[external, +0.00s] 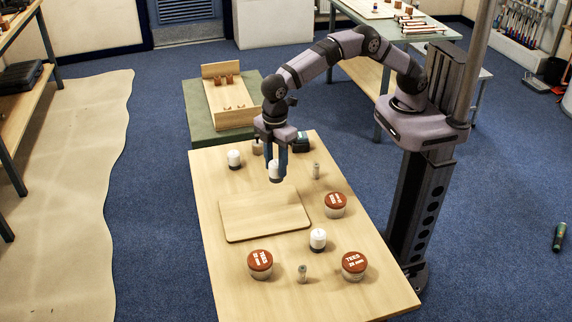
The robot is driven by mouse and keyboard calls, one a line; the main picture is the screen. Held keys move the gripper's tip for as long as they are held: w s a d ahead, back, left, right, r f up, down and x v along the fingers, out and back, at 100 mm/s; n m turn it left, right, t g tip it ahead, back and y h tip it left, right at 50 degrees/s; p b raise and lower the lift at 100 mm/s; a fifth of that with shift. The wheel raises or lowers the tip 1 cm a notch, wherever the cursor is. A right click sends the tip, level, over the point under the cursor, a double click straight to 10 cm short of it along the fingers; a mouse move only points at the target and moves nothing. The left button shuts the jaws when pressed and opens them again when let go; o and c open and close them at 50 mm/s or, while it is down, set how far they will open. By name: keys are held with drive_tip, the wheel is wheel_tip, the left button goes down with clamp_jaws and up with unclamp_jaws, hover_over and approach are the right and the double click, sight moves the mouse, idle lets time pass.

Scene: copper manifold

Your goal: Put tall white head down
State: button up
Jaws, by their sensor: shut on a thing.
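My gripper (275,165) points down and is shut on a white head (274,172) with a dark lower end. The head looks upright and is held above the far half of the wooden table (213,200), behind the thin board (263,217); the exact gap below it is hard to tell. Two similar white heads stand on the table: one (234,158) at the far left and one (318,236) right of the board's near corner. I cannot tell from this view which head is tallest.
Three red-lidded tins (335,203) (260,262) (353,264) stand around the board. Small metal fittings (315,171) (302,273) stand nearby. A dark object (301,143) lies at the far edge. The board's top is bare.

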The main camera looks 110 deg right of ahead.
drive_tip(key=shift+s, duration=0.25)
drive_tip(key=shift+f, duration=0.15)
drive_tip(key=p, duration=0.2)
hover_over(278, 202)
drive_tip(key=shift+a+f, duration=0.1)
drive_tip(key=shift+f, duration=4.75)
drive_tip(key=shift+f, duration=0.15)
drive_tip(key=o, duration=1.1)
wheel_tip(278, 202, up, 12)
drive_tip(key=shift+r+b, duration=0.2)
drive_tip(key=shift+b, duration=1.05)
